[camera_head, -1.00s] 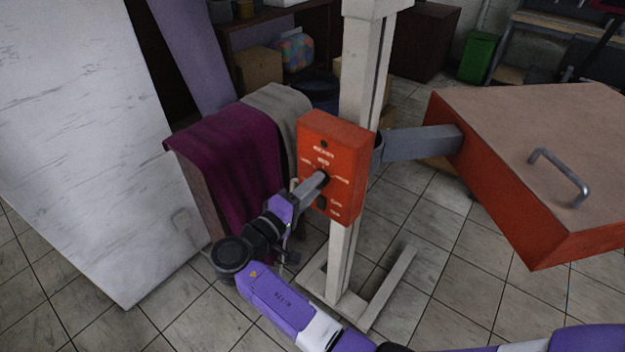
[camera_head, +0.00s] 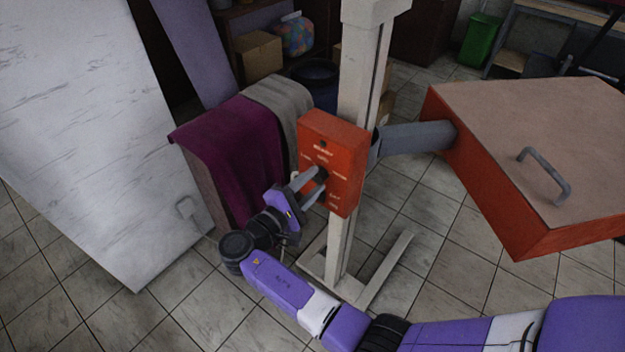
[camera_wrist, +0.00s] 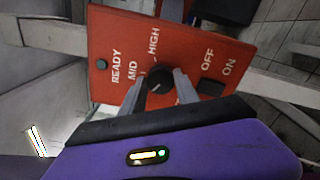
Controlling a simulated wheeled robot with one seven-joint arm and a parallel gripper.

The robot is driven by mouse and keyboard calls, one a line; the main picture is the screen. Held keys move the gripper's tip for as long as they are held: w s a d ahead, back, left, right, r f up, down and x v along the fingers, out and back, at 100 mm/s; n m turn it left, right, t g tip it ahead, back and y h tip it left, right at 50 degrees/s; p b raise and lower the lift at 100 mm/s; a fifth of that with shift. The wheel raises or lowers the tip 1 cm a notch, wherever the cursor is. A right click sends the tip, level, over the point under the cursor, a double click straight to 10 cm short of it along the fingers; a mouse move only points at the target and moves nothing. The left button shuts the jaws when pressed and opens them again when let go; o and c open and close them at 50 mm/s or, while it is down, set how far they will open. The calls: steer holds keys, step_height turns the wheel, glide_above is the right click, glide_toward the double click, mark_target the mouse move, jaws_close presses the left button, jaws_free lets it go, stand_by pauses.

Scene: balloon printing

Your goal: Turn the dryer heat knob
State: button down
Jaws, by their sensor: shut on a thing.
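The red control box (camera_head: 345,190) is fixed to the pale upright post. Its face fills the middle of the wrist view (camera_wrist: 120,35), with the labels READY, MID, HIGH, OFF and ON. The round black heat knob (camera_wrist: 160,77) sits near the MID and HIGH labels. My gripper (camera_wrist: 160,84) is shut on the knob, with one grey finger on either side of it. In the head view my gripper (camera_head: 318,182) reaches the box face from the lower left. The fingers partly hide the knob there. I cannot tell exactly where the knob points.
A black switch (camera_wrist: 210,87) is close to the right finger, by OFF and ON. The large red dryer panel (camera_head: 510,125) with a grey handle extends right from the post (camera_head: 362,70). Draped purple cloth (camera_head: 235,150) and a white board (camera_head: 90,130) stand left. Tiled floor is open in front.

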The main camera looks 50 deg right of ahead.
stand_by(0.4)
steer(key=c, duration=0.9)
jaws_free()
steer(key=shift+a, duration=0.15)
steer(key=a+b, duration=0.2)
steer(key=a, duration=0.5)
steer(key=shift+a, duration=0.3)
